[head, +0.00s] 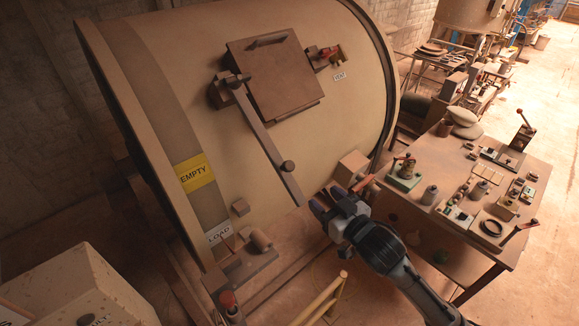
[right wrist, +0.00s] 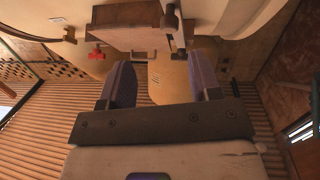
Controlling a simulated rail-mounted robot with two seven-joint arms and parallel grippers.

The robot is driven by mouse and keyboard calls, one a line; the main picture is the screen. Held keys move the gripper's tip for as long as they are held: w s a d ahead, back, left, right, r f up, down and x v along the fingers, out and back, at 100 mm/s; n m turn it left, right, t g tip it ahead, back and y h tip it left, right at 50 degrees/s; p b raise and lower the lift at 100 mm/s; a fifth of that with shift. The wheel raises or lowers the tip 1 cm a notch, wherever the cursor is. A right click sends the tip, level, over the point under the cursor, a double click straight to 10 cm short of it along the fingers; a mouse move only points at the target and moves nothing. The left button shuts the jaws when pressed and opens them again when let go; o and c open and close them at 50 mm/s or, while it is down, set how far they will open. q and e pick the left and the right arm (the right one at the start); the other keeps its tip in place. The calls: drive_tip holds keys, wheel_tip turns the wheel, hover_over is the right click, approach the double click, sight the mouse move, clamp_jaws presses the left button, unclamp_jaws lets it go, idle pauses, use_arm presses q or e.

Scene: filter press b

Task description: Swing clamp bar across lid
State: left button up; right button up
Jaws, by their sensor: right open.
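The square brown lid (head: 275,75) sits shut on the big tan drum, with a handle along its top edge. The clamp bar (head: 262,135) is pivoted on a bracket at the lid's left side. My left gripper is not in view.
A red-handled vent valve (head: 328,56) is right of the lid. A box-like block with a red lever (head: 363,183) projects close beside my right gripper. A workbench (head: 480,235) with small fittings stands at the right. A yellow rail (head: 322,300) is below.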

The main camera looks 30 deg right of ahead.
sight(291, 167)
drive_tip(key=shift+m+t+y, duration=0.4)
drive_tip(key=shift+t, duration=0.1)
drive_tip(key=w+p, duration=0.1)
drive_tip(key=w, duration=0.3)
drive_tip(key=w+a+r+p, duration=0.1)
drive_tip(key=w, duration=0.7)
drive_tip(key=shift+w+a+r+p, duration=0.15)
drive_tip(key=shift+a+r+p, duration=0.1)
drive_tip(key=shift+p, duration=0.15)
drive_tip(key=shift+w, duration=0.5)
drive_tip(key=shift+w+f, duration=0.1)
drive_tip(key=shift+w, duration=0.15)
clamp_jaws()
